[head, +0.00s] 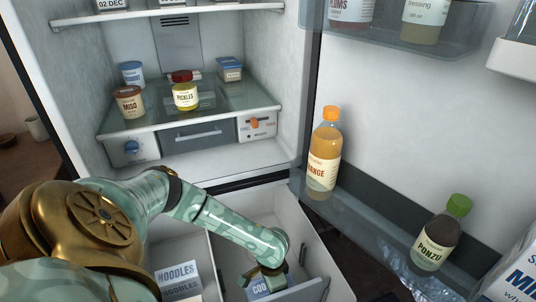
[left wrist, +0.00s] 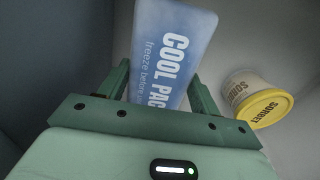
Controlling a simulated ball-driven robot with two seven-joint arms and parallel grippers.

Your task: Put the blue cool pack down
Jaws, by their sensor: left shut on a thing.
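The blue cool pack (left wrist: 170,50) stands between the fingers of my left gripper (left wrist: 162,82) in the left wrist view, its lettering facing the camera. In the head view the cool pack (head: 263,284) shows in the right compartment of the open lower drawer, partly hidden by my left gripper (head: 264,272). My left gripper is shut on it. I cannot tell whether the pack touches the drawer floor. My right gripper is not in view.
A sorbet tub with a yellow lid (left wrist: 257,98) lies right of the pack. The left drawer compartment holds noodles boxes (head: 179,278). A divider (head: 215,268) separates the compartments. The fridge door shelf with an orange bottle (head: 323,150) and ponzu (head: 437,240) is at right.

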